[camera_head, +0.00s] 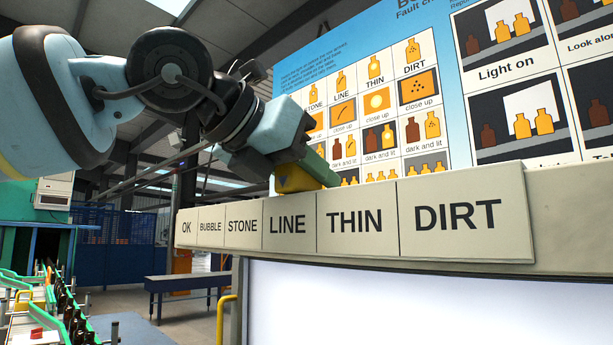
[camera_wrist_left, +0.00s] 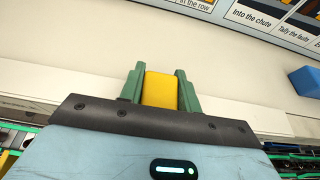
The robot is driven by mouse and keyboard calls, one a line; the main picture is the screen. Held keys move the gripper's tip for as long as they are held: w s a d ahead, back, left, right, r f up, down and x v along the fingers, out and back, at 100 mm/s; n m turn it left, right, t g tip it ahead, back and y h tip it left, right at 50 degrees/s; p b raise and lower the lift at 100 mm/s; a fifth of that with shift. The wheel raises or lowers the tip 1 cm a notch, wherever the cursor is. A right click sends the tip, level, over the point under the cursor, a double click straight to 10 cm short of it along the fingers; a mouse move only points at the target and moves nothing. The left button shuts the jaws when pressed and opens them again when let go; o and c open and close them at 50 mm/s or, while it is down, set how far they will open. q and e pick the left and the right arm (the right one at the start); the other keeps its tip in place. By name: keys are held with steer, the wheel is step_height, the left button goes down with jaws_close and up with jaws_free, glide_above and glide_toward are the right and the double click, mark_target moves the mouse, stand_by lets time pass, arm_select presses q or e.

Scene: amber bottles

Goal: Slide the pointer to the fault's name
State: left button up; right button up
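The yellow pointer (camera_head: 295,181) sits at the top edge of the label rail (camera_head: 220,250), above the LINE label (camera_head: 288,226) in the head view. My left gripper (camera_head: 312,172) reaches over it from the upper left. In the left wrist view the yellow pointer (camera_wrist_left: 160,91) lies between the two green fingers of my left gripper (camera_wrist_left: 160,84), which touch it on both sides. The labels run OK, BUBBLE, STONE, LINE, THIN (camera_head: 355,222) and DIRT (camera_head: 458,216). The pointer's lower tip is hard to make out. My right gripper is not in view.
A fault chart (camera_head: 375,100) with bottle pictures stands behind the rail. A white panel (camera_head: 400,305) is below it. Dark bottles (camera_head: 68,305) stand on a line at the lower left. A blue block (camera_wrist_left: 305,81) shows at the right of the wrist view.

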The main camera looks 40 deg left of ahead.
arm_select(q)
steer(key=o, duration=0.4)
steer(key=shift+o, duration=0.2)
steer(key=v, duration=0.8)
stand_by(0.4)
